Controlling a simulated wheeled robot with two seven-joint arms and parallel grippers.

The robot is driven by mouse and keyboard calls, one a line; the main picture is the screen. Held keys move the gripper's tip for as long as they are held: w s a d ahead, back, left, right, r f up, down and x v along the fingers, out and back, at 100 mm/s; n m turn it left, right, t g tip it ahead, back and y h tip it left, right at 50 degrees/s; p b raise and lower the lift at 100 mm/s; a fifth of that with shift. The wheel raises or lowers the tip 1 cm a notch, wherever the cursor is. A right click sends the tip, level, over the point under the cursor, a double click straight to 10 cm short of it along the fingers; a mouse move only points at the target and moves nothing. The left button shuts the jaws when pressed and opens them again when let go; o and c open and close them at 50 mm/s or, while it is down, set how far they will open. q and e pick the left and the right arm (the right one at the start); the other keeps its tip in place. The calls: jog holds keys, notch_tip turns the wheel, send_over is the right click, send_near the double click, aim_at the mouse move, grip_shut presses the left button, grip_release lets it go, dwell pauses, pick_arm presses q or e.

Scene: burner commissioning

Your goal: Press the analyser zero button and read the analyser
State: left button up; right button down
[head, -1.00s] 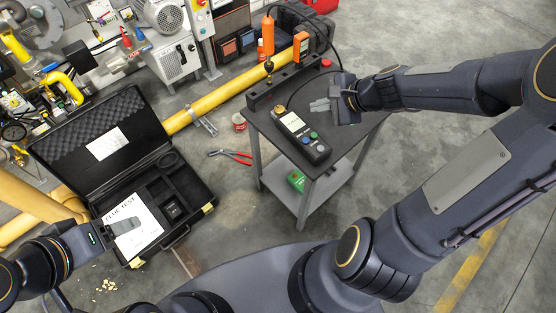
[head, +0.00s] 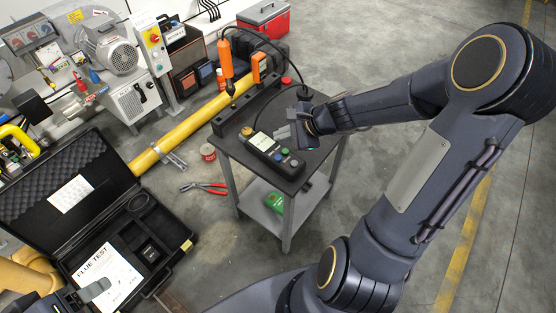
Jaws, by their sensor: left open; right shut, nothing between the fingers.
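The analyser (head: 273,153), a dark handheld unit with a pale display and coloured buttons, lies on the small grey cart (head: 305,179). The display text is too small to read. My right gripper (head: 284,132) is shut and empty, just beyond the analyser on its far right side. Its fingertips look apart from the buttons, though their height is hard to judge. My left gripper (head: 95,289) is open at the bottom left, over the flue test sheet (head: 118,265) in the open case; part of it is cut off.
An orange probe (head: 225,60) and an orange device (head: 259,68) stand at the cart's rear rail, with a red button (head: 287,81) nearby. A cable loops behind. Red pliers (head: 205,187) and a red tin (head: 208,152) lie on the floor. The right floor is clear.

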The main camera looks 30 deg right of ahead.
pick_arm(q)
notch_tip(320, 180, down, 6)
jog(key=b, duration=0.5)
pick_arm(e)
send_over(271, 156)
jog(key=s+d, duration=0.2)
jog(key=s, duration=0.1)
notch_tip(271, 156, down, 6)
jog(key=shift+f, duration=0.15)
dwell(0.8)
pick_arm(q)
jog(key=shift+f+b, duration=0.4)
jog(key=shift+b, duration=0.05)
pick_arm(e)
jog(key=shift+f, duration=0.4)
pick_arm(q)
jog(key=shift+f+b, duration=0.5)
pick_arm(e)
jog(key=shift+f, duration=0.45)
pick_arm(q)
jog(key=shift+r, duration=0.1)
jog(key=shift+r+p, duration=0.7)
jog(key=shift+p, duration=0.1)
pick_arm(e)
jog(key=shift+r, duration=0.9)
